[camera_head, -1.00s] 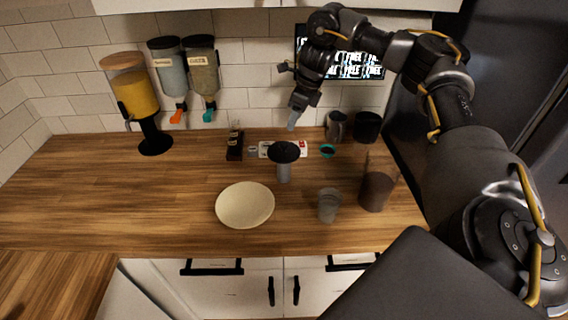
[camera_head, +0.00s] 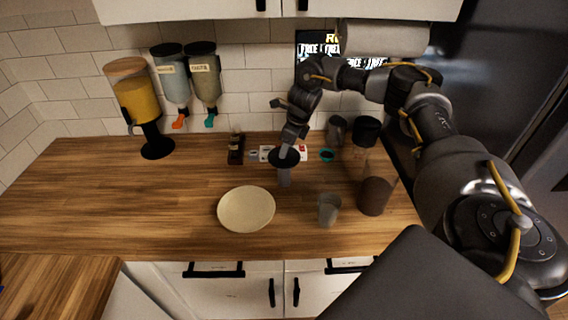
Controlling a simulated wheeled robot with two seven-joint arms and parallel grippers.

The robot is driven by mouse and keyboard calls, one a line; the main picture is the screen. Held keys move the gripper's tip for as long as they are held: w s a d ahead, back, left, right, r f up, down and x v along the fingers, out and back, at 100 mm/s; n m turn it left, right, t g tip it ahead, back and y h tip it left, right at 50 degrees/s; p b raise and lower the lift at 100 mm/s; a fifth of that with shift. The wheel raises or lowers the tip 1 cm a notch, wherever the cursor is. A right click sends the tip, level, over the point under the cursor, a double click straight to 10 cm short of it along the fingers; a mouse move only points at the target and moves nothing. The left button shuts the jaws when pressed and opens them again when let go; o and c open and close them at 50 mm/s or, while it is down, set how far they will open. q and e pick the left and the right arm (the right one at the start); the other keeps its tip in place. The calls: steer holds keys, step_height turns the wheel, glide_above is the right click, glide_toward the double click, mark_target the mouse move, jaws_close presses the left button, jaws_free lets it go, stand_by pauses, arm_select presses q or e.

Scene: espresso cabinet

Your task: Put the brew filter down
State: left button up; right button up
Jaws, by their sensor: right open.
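A black disc-topped grey piece, which looks like the brew filter (camera_head: 284,177), stands upright on the wooden counter, behind and right of a cream plate (camera_head: 246,208). My right gripper (camera_head: 288,148) is open and points down at its black top from behind. The fingertips overlap the disc's back edge in the picture; I cannot tell whether they touch it. My left gripper is not in view.
A grey cup (camera_head: 328,209) and a tall jar with a dark lower part (camera_head: 376,195) stand at the right. A small teal-rimmed item (camera_head: 327,155) lies behind. A yellow-filled dispenser (camera_head: 137,97) stands at the left. The counter's left side is clear.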

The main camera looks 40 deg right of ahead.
steer(key=shift+x, duration=0.8)
steer(key=shift+c, duration=0.4)
jaws_close()
